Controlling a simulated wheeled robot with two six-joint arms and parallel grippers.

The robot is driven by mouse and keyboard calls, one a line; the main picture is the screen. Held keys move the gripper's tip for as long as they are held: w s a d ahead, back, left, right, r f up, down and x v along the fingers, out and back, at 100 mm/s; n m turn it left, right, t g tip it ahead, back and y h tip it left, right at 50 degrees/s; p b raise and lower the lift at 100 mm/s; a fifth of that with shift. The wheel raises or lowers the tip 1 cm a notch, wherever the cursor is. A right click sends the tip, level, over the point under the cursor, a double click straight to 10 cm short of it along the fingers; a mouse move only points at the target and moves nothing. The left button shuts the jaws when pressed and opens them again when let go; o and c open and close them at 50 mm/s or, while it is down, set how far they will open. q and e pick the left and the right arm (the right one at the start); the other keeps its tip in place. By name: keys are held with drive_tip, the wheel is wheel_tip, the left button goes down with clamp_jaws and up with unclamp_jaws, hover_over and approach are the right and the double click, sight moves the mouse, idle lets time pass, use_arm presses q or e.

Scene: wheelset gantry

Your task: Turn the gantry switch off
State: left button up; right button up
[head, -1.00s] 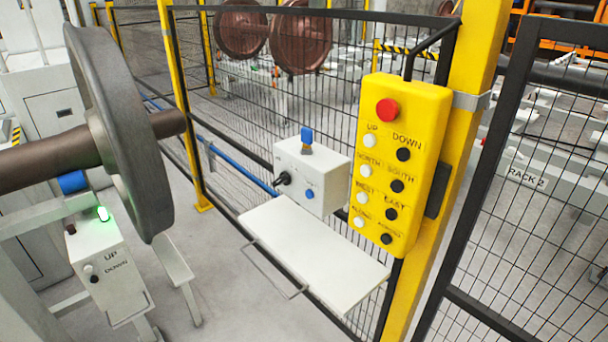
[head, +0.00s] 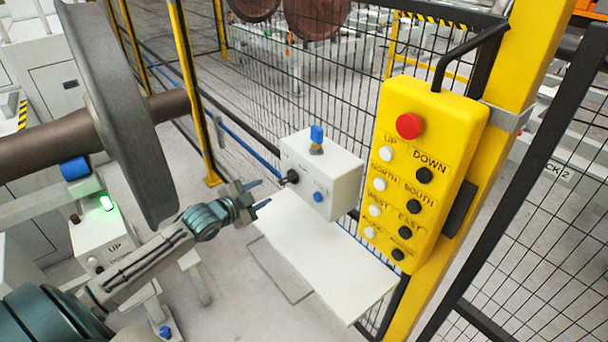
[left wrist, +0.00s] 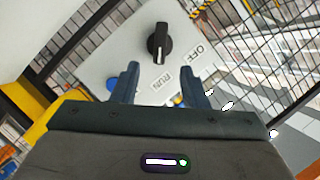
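The gantry switch is a black rotary knob (head: 291,176) on the left face of a white control box (head: 338,182) at the fence. In the left wrist view the knob (left wrist: 160,43) shows a white pointer mark on its lower end. That mark points down toward the RUN label (left wrist: 162,86); the OFF label (left wrist: 196,52) is to the right. My left gripper (head: 262,194) is open and empty, a short way left of the knob and apart from it. Its two fingertips (left wrist: 160,82) show below the knob in the left wrist view. My right gripper is not in view.
A white shelf (head: 325,260) sits below the box. A yellow pendant (head: 420,170) with a red button and several black and white buttons hangs on a yellow post at right. A large wheel (head: 118,110) and an UP/DOWN box (head: 100,235) stand at left. Mesh fence runs behind.

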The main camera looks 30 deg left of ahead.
sight(284, 181)
use_arm(q)
drive_tip(key=p+x, duration=0.1)
drive_tip(key=x, duration=0.8)
drive_tip(key=shift+w+r, duration=0.1)
drive_tip(key=shift+w+d+f, duration=0.15)
drive_tip(key=shift+w+f, duration=0.1)
drive_tip(key=shift+w, duration=0.3)
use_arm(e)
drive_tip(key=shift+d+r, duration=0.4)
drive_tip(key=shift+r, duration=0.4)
use_arm(q)
drive_tip(key=shift+c, duration=0.4)
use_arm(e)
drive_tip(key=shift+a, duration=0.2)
use_arm(q)
clamp_jaws()
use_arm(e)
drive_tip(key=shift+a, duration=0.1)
